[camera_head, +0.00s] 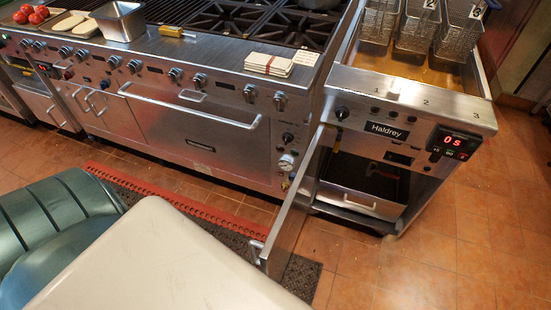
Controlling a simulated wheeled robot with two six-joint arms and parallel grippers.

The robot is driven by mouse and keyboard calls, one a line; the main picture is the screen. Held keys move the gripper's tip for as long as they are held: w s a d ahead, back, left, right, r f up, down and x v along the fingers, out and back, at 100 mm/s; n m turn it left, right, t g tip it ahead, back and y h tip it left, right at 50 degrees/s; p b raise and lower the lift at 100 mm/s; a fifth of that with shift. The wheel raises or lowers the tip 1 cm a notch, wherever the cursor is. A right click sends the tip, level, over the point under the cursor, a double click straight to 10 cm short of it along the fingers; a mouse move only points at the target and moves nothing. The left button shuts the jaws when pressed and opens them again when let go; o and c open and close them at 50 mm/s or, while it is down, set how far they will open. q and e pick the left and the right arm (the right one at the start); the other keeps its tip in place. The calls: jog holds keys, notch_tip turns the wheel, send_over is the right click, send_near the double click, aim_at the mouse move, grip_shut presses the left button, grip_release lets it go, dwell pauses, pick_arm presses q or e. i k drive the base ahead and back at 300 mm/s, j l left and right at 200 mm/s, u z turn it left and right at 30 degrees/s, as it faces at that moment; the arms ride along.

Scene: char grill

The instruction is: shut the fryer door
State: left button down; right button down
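The fryer (415,118) stands at the right, with a "Haldrey" label and a red display on its front. Its door (294,219) is open, swung out toward me from the left side of the cabinet, and I see it nearly edge-on. The door handle (257,252) is at its near end, low in the picture. The open cabinet (370,180) shows a dark inside with a metal drawer or pan (360,201) at the bottom. Neither of my grippers is in view.
The steel range (200,143) with knobs and an oven handle stands left of the fryer. Fryer baskets (410,25) sit over the oil. A dark mat with a red edge (215,214) lies before the range. The tiled floor (440,262) right of the door is clear.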

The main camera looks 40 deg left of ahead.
aim_at(277, 253)
jog(key=j+z, duration=0.1)
jog(key=j, duration=0.35)
jog(key=k+j+z, duration=0.1)
jog(key=j, duration=0.3)
jog(key=k+j+z, duration=0.1)
jog(key=j, duration=0.3)
jog(key=k+j+z, duration=0.15)
jog(key=j, duration=0.3)
jog(key=j+z, duration=0.1)
jog(key=j, duration=0.3)
jog(key=k, duration=0.1)
